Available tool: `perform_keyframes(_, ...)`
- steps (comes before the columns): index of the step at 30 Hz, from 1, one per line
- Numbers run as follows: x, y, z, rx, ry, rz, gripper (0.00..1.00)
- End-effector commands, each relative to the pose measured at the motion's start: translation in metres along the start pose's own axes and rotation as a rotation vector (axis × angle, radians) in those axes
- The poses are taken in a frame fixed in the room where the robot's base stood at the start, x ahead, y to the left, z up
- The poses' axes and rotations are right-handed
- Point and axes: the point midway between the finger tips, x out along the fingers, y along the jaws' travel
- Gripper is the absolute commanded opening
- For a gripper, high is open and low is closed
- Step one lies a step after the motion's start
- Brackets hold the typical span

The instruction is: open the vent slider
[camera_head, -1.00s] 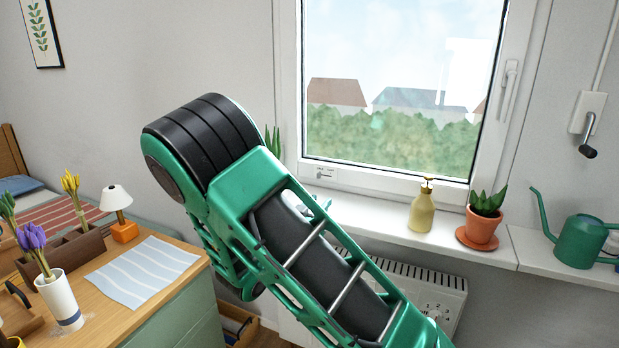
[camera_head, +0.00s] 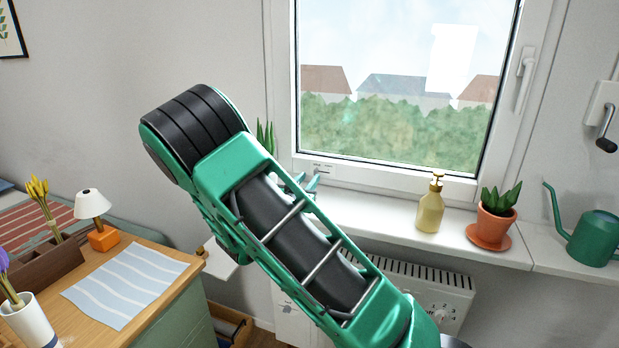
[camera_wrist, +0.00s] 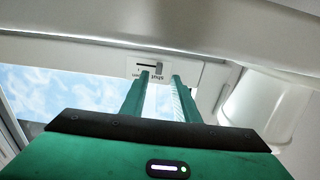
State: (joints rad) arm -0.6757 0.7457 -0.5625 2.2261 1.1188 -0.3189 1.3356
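The vent slider (camera_wrist: 159,68) is a small grey knob on a white plate with a dark slot and tiny lettering, set in the window frame. In the wrist view the knob sits toward the right end of the slot. The plate also shows in the head view (camera_head: 322,169), low on the frame's left. My gripper (camera_wrist: 160,79) is open, its two green fingers apart and pointing at the plate, with the knob between their lines. I cannot tell whether they touch it. In the head view my gripper is mostly hidden behind my green arm.
The sill holds a plant (camera_head: 265,138), a soap bottle (camera_head: 430,210), a potted plant (camera_head: 492,224) and a watering can (camera_head: 594,238). A radiator (camera_head: 440,284) is below. A wooden desk (camera_head: 150,262) with a lamp (camera_head: 93,207) stands at left.

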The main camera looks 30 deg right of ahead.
Motion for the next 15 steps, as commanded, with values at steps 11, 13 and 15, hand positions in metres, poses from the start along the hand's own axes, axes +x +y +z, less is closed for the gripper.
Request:
perform_keyframes(11, 0.040, 0.002, 0.000, 0.000, 0.000, 0.002, 0.28)
perform_keyframes(13, 0.042, 0.001, 0.000, 0.000, 0.000, 0.001, 0.28)
perform_keyframes(15, 0.042, 0.001, 0.000, 0.000, 0.000, 0.001, 0.28)
